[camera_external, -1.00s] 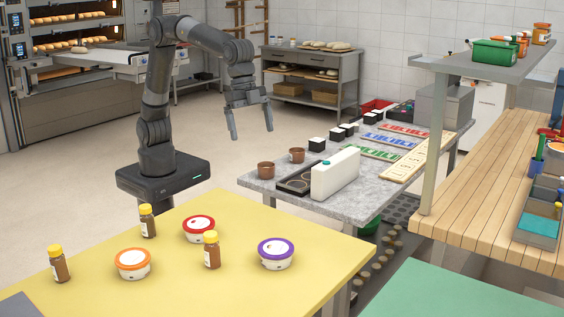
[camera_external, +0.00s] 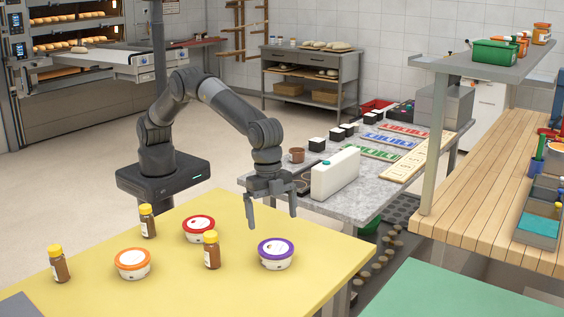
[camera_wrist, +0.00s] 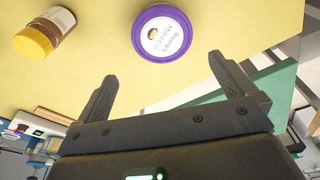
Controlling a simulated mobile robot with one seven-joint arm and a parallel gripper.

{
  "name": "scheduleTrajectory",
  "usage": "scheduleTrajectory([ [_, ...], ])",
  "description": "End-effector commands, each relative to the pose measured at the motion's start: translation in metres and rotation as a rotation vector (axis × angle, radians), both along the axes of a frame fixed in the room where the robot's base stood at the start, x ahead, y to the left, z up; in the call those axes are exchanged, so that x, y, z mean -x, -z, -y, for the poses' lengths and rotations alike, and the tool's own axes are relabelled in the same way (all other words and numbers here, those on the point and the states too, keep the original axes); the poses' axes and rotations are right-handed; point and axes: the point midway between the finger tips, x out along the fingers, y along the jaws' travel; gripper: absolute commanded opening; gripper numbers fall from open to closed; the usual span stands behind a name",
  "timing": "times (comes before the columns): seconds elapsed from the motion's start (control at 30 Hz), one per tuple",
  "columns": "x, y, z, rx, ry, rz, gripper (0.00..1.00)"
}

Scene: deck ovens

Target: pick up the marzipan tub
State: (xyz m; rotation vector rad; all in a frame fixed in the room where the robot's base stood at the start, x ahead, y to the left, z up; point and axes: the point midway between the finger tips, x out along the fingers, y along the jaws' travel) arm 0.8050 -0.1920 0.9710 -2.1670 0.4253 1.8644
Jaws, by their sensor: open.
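A white tub with a purple-rimmed lid (camera_external: 276,256) stands upright on the yellow table. In the wrist view this purple-lidded tub (camera_wrist: 163,35) shows its round label, which seems to read marzipan, though the small print is hard to make out. My gripper (camera_external: 271,217) is open and empty, above and behind the purple-lidded tub, not touching it. In the wrist view my gripper (camera_wrist: 161,70) has its fingers apart, with the tub beyond the tips and roughly between them.
A red-lidded tub (camera_external: 199,229) and an orange-lidded tub (camera_external: 132,264) stand to the left on the yellow table (camera_external: 215,290). Brown bottles with yellow caps stand among them, one (camera_external: 212,251) between the purple and orange tubs. A grey worktop (camera_external: 350,205) lies behind.

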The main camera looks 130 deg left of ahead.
Motion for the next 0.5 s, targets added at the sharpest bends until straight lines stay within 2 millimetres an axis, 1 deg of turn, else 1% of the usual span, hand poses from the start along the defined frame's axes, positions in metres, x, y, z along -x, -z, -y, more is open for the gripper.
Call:
scheduleTrajectory([
  [0.1, -0.002, 0.021, 0.001, -0.001, 0.0, -0.003, 1.0],
  [0.2, -0.004, 0.035, 0.001, -0.001, 0.0, -0.001, 1.0],
  [0.37, -0.005, 0.046, 0.0, -0.001, -0.001, -0.001, 1.0],
  [0.5, -0.004, 0.063, -0.003, -0.002, -0.001, -0.002, 1.0],
])
